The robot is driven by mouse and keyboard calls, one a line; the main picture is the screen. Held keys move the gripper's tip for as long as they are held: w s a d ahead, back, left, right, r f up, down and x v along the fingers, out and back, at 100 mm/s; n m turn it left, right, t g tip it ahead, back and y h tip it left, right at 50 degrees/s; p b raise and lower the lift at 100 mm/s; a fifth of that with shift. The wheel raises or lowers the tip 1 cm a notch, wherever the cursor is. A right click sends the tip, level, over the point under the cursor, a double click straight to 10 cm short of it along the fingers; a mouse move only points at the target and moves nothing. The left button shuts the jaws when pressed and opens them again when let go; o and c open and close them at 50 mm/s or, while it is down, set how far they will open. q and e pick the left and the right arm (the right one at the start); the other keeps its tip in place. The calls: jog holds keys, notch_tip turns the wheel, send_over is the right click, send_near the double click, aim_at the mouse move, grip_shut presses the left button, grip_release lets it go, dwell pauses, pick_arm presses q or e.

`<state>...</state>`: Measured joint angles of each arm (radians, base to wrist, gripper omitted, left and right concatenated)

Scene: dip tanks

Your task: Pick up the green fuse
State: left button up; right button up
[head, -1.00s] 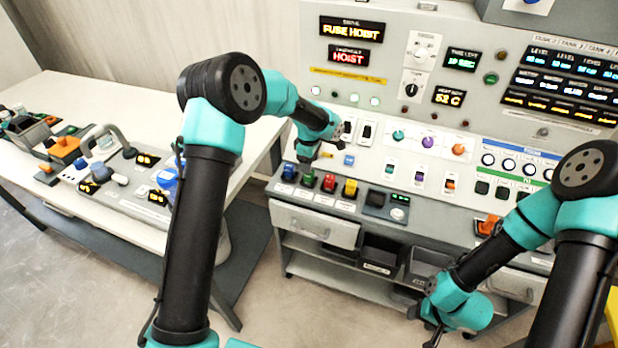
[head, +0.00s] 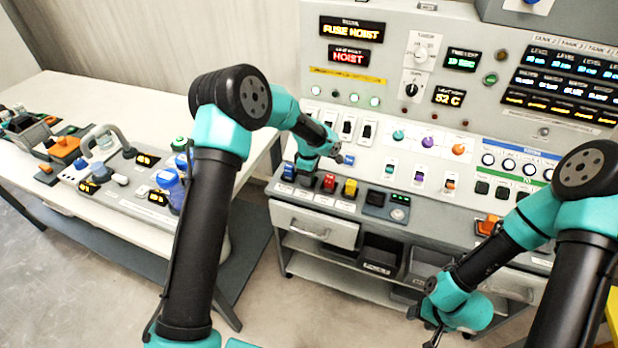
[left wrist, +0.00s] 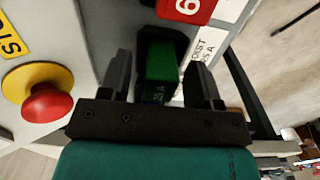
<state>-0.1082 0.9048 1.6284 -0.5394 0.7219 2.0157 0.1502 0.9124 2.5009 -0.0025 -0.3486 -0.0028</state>
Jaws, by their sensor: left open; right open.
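The green fuse (left wrist: 162,60) stands in its socket in the left wrist view, between the two fingers of my left gripper (left wrist: 157,72). The fingers are open, one on each side of it, with a gap visible on both sides. In the head view my left gripper (head: 308,168) is over the fuse row on the console ledge and hides most or all of the green fuse. The blue fuse (head: 288,172) is to its left, and the red fuse (head: 329,182) and yellow fuse (head: 350,187) are to its right. My right gripper (head: 434,328) is open, low in front of the console.
A red button (left wrist: 46,102) on a yellow base is close by in the left wrist view. Switches (head: 367,131) line the panel above the ledge. A drawer (head: 312,226) is below the fuses. A side table (head: 105,100) with equipment stands at left.

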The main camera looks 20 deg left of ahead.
dwell(0.3)
pick_arm(q)
jog(key=c, duration=1)
